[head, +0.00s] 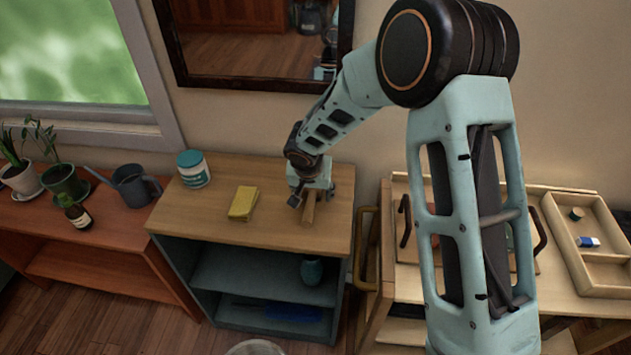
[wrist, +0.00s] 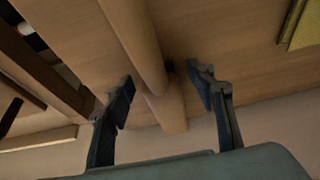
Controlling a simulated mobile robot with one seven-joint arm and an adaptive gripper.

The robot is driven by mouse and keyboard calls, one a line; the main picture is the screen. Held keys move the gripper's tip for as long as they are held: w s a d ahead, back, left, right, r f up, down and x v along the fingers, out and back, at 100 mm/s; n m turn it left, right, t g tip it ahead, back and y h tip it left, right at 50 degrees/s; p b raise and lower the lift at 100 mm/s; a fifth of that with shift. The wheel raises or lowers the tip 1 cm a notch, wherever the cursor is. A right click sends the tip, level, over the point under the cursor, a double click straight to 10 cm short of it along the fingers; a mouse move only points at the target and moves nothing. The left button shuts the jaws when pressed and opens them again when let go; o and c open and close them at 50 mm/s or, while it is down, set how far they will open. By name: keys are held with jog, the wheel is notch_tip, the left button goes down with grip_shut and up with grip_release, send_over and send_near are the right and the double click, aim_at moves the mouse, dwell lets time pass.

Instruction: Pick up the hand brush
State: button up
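A light wooden piece, which looks like the hand brush (head: 309,210), lies on top of the wooden cabinet (head: 272,225), near its right end. Its bristles cannot be made out. My gripper (head: 314,196) is above it, pointing down, and hides part of it. In the wrist view the brush's rounded wooden length (wrist: 138,40) runs up to the space between my two dark fingers (wrist: 167,92). The fingers are spread, one on each side, with visible gaps to the wood.
A yellow block-like item (head: 243,203) and a teal-and-white tub (head: 193,169) stand left on the cabinet top. A teal cup (head: 312,270) is on the shelf below. At right, a wooden cart (head: 562,190) carries a divided tray. The wall is close behind.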

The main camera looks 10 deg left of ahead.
grip_shut()
jog(key=shift+r, duration=0.15)
jog(key=shift+w+r, duration=0.1)
jog(key=shift+r, duration=0.45)
jog(key=s+a+r+b, duration=0.2)
jog(key=s+a+r, duration=0.5)
jog(key=s+r, duration=0.4)
jog(key=shift+s+r, duration=0.35)
jog(key=shift+s, duration=0.35)
jog(key=shift+d, duration=0.1)
